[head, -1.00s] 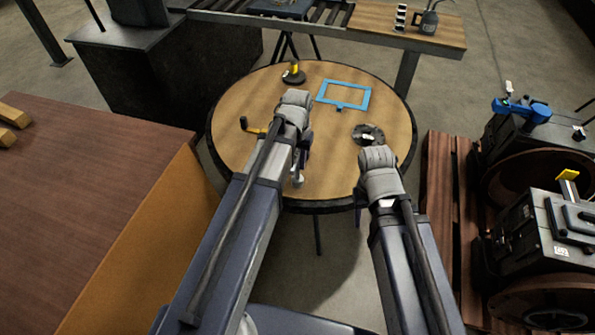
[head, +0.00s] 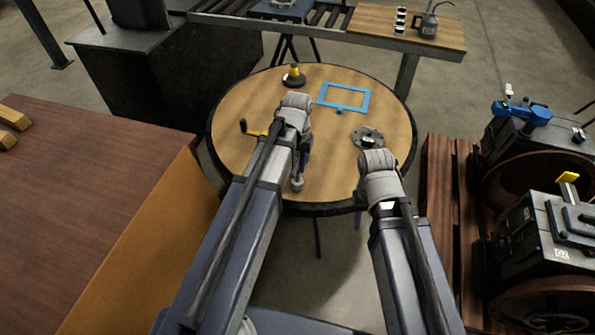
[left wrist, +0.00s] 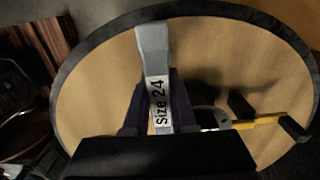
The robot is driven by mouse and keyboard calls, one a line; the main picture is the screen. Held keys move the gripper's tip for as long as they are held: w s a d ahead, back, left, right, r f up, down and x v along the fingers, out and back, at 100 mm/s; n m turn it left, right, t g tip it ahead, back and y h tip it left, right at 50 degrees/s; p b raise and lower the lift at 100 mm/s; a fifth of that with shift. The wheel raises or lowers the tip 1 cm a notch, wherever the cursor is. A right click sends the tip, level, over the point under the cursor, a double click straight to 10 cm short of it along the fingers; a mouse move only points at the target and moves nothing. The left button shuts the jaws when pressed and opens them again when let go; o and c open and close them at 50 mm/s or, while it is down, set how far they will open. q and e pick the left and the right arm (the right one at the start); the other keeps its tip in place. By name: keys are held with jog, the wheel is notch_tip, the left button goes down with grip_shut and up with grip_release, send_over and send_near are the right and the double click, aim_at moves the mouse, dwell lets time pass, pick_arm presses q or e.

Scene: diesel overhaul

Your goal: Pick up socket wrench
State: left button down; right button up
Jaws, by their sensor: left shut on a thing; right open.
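The socket wrench (left wrist: 153,60), a grey tool with a white "Size 24" label, stands between the dark fingers of my left gripper (left wrist: 158,105) in the left wrist view. The gripper is shut on it. In the head view my left gripper (head: 302,160) is over the left front of the round table, its fingers mostly hidden by my arm. A grey end of the wrench (head: 297,184) shows just below it. My right gripper (head: 379,170) is open over the table's right front edge; its fingers are largely hidden.
The round table (head: 240,165) also carries a yellow tool with a black crank handle (head: 248,128), a blue frame (head: 343,86), a dark disc (head: 368,138) and a dark base with a yellow top (head: 294,76). A brown bench (head: 90,200) stands left, engine-like machines (head: 560,225) right.

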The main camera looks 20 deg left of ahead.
pick_arm(q)
jog(key=shift+r, duration=0.15)
notch_tip(320, 180, up, 10)
jog(key=p, duration=1)
jog(key=shift+f, duration=0.2)
jog(key=c, duration=1.2)
grip_release()
jog(key=shift+c, duration=0.2)
grip_shut()
